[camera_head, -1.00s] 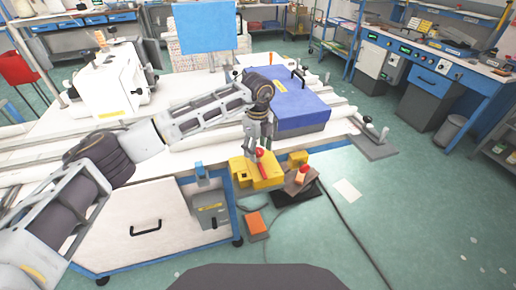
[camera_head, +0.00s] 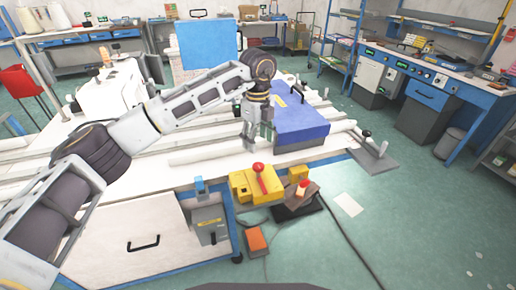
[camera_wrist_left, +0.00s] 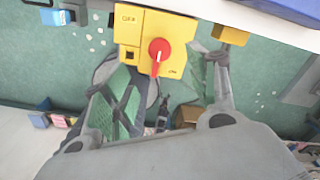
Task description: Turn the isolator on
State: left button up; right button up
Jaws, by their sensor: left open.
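The isolator is a yellow box (camera_head: 243,188) at the front edge of the white table, with a red handle (camera_head: 262,178). In the left wrist view the red handle (camera_wrist_left: 159,48) has a round knob and a short lever pointing down the picture. My right gripper does not show.
A blue case (camera_head: 303,122) lies on the table behind and right of the gripper. Floor at the right is mostly clear.

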pick_arm(q)
jog(key=shift+r, duration=0.75)
jog(key=shift+f, duration=0.1)
